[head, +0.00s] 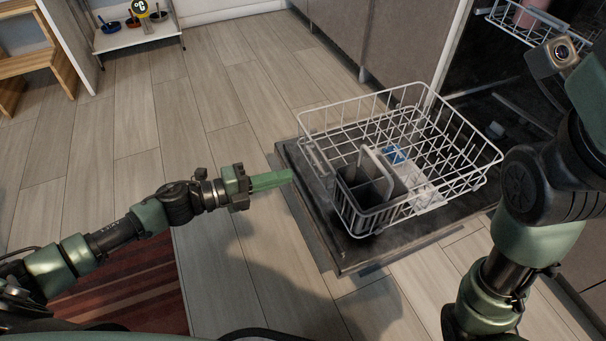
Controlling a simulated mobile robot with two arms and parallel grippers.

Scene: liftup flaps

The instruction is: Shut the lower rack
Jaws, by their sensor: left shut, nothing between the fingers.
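The lower rack (455,130), a white wire basket, is pulled out over the open dishwasher door (350,258), which lies flat and dark. A grey cutlery basket (372,198) stands in the rack's near left corner, and a small blue item (396,154) lies inside the rack. My left gripper (290,177) is shut and empty, its green fingers pointing right at the left edge of the door, apart from the rack. My right arm is in front on the right, bent up beside the rack; its fingertips cannot be made out.
The upper rack (522,22) is partly out at the top right with a pink item in it. Grey cabinets (335,30) stand behind. A white shelf (140,36) with small pots and a wooden stool (35,62) are at the far left.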

